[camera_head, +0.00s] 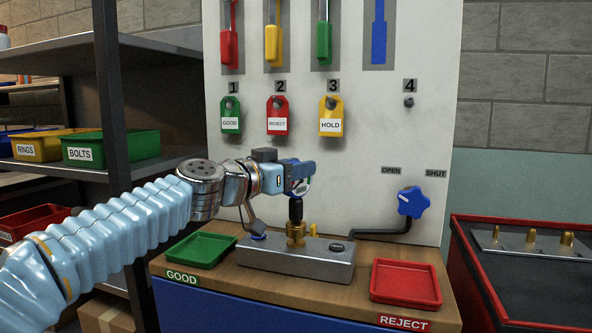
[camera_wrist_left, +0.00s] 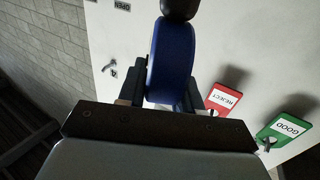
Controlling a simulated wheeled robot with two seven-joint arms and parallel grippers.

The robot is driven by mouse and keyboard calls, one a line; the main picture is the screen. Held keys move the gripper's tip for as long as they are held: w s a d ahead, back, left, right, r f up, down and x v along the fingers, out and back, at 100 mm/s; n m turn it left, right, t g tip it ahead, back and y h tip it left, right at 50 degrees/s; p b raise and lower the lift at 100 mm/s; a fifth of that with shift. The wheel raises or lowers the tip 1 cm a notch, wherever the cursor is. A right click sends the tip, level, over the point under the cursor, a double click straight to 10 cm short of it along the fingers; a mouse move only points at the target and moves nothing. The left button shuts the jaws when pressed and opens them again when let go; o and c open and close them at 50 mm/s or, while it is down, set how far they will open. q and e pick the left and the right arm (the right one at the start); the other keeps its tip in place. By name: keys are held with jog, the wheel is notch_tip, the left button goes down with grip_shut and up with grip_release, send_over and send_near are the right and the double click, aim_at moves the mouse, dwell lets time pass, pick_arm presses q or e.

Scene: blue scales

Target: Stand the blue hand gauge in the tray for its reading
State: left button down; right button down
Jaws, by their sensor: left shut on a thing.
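My left gripper (camera_head: 300,178) is shut on the blue hand gauge (camera_head: 306,168), above the workbench. The gauge is a round blue case, seen edge-on in the left wrist view (camera_wrist_left: 172,62), with a black part at one end. In the head view the black part (camera_head: 296,208) points down, upright, over a brass fitting (camera_head: 295,234) on a grey metal block (camera_head: 300,262). Whether they touch is unclear. The green tray (camera_head: 207,262), marked GOOD, and the red tray (camera_head: 405,299), marked REJECT, look empty. My right gripper is not in view.
Behind stands a white board (camera_head: 350,160) with hanging green GOOD, red REJECT and yellow HOLD tags; peg 4 (camera_head: 409,102) is bare. A blue valve knob (camera_head: 412,203) sits below OPEN and SHUT labels. A red-edged bench (camera_head: 500,290) is at right, shelves with bins (camera_head: 110,147) at left.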

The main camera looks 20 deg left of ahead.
pick_arm(q)
jog(key=shift+r+p, duration=1.15)
jog(key=shift+r, duration=0.65)
jog(key=shift+d, duration=0.1)
jog(key=s+d+m+g+h+b, duration=0.1)
jog(key=d+m+g+h, duration=0.1)
jog(key=d, duration=0.9)
jog(key=s+d+m+g+h+b, duration=0.1)
jog(key=s+d+m+g+h, duration=0.1)
jog(key=d, duration=0.8)
notch_tip(320, 180, down, 10)
jog(key=b, duration=0.5)
jog(key=shift+d+r+b, duration=0.2)
jog(key=shift+d+b, duration=0.1)
jog(key=shift+b, duration=0.1)
jog(key=shift+w, duration=0.1)
